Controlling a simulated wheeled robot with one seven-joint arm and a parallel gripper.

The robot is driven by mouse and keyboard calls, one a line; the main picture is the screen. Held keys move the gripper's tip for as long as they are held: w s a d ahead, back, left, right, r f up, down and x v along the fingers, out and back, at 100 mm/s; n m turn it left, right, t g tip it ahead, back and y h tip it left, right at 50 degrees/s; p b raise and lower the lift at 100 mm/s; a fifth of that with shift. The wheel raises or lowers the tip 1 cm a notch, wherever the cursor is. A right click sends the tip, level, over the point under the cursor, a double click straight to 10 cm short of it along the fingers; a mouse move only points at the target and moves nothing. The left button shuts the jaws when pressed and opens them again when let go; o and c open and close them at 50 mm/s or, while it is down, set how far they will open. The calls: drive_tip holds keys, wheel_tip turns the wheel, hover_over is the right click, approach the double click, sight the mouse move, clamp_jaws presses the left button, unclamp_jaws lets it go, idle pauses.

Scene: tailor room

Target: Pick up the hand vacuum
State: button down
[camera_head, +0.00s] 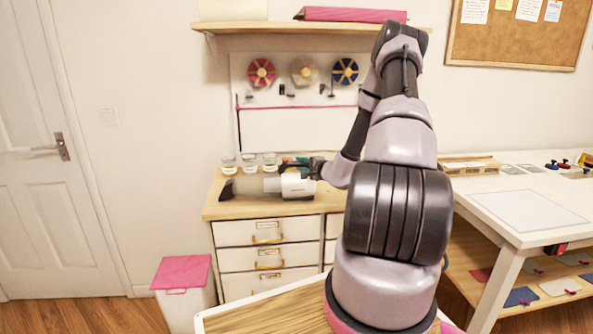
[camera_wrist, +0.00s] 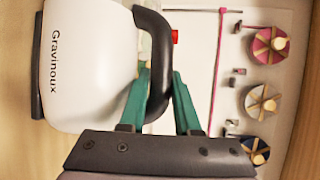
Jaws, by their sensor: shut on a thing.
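The hand vacuum (camera_head: 297,186) has a white body, a clear front part and a dark nozzle pointing left. It is at the top of the wooden drawer cabinet; I cannot tell whether it rests on it or is just above. In the wrist view its white body (camera_wrist: 88,60), marked "Gravinoux", fills the left side, with a black loop handle and a red button. My gripper (camera_wrist: 160,85) has its green fingers on either side of the black handle and is shut on it. In the head view my gripper (camera_head: 312,166) is small and partly hidden by my arm.
Several glass jars (camera_head: 249,162) stand behind the vacuum on the cabinet (camera_head: 225,209). A shelf (camera_head: 300,27) and a pegboard with spools (camera_head: 303,70) are above. A white table (camera_head: 480,190) is at right, and a pink-lidded bin (camera_head: 182,273) at lower left.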

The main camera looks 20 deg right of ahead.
wheel_tip(320, 180, up, 10)
drive_tip(key=shift+f, duration=0.2)
idle(1.1)
